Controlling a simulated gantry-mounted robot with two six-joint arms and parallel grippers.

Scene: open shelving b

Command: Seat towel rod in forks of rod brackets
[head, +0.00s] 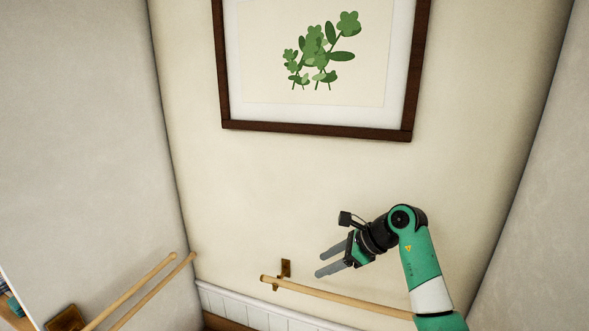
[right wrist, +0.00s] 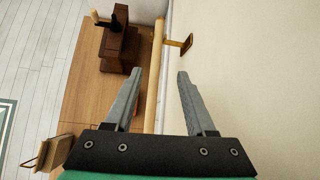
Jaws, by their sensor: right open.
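A long pale wooden towel rod (head: 340,298) runs along the back wall in the head view. Near its left end it meets a brass rod bracket (head: 286,268) on that wall. In the right wrist view the rod (right wrist: 153,90) meets the arm of the bracket (right wrist: 182,44); I cannot tell how deep it sits in the fork. My right gripper (head: 320,265) is open just above the rod in the head view. In the wrist view its fingers (right wrist: 161,72) appear either side of the rod, not touching it. The rod's right end is hidden behind my arm. My left gripper is out of view.
Two more wooden rods (head: 146,288) run along the left wall, near a brown block (head: 66,318). A framed plant picture (head: 222,70) hangs above. The wrist view shows a wooden surface (right wrist: 95,92) below with dark brown objects (right wrist: 120,45) on it.

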